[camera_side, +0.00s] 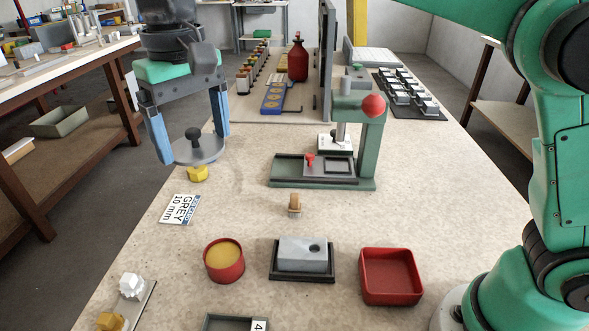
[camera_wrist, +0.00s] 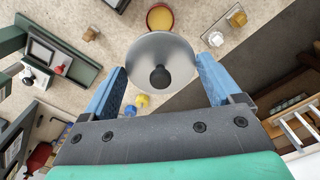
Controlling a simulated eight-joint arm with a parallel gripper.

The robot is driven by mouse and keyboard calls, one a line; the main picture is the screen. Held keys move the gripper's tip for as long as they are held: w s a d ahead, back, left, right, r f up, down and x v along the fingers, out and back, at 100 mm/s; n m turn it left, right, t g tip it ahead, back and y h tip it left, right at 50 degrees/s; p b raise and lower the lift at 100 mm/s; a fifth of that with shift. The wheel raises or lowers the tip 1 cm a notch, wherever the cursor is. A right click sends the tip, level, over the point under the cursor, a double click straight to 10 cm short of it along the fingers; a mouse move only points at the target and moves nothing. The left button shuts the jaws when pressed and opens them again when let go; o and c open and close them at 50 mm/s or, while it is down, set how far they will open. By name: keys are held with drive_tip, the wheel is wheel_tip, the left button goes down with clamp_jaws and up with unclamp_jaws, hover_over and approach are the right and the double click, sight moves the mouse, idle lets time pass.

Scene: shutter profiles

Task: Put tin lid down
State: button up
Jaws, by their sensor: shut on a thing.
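The tin lid (camera_side: 205,153) is a round grey metal disc with a black knob (camera_side: 194,133). My gripper (camera_side: 195,147) is shut on the lid, with a blue finger at either side of its rim. The lid is held above the bench's left part, roughly level. In the wrist view the lid (camera_wrist: 160,48) sits between the fingertips of my gripper (camera_wrist: 160,64), knob towards the camera. The open red tin (camera_side: 224,262) with yellow contents stands nearer the front of the bench, apart from the lid. The tin (camera_wrist: 160,18) shows in the wrist view, partly hidden behind the lid.
A yellow piece (camera_side: 197,174) shows just below the lid. A card (camera_side: 180,210) lies in front of it. A grey block (camera_side: 303,255) and red tray (camera_side: 390,280) stand right of the tin. A green press (camera_side: 370,150) stands behind. A plate with knobs (camera_side: 130,286) lies front left.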

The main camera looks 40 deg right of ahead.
drive_tip(key=shift+d+r, duration=0.15)
drive_tip(key=shift+r, duration=0.2)
drive_tip(key=s+d+f+m, duration=0.1)
drive_tip(key=d+f, duration=0.2)
drive_tip(key=d, duration=0.6)
drive_tip(key=d+f, duration=0.3)
drive_tip(key=d, duration=0.6)
drive_tip(key=n, duration=0.1)
hover_over(298, 310)
wheel_tip(298, 310, down, 12)
drive_tip(key=shift+f, duration=2.8)
drive_tip(key=shift+f, duration=0.1)
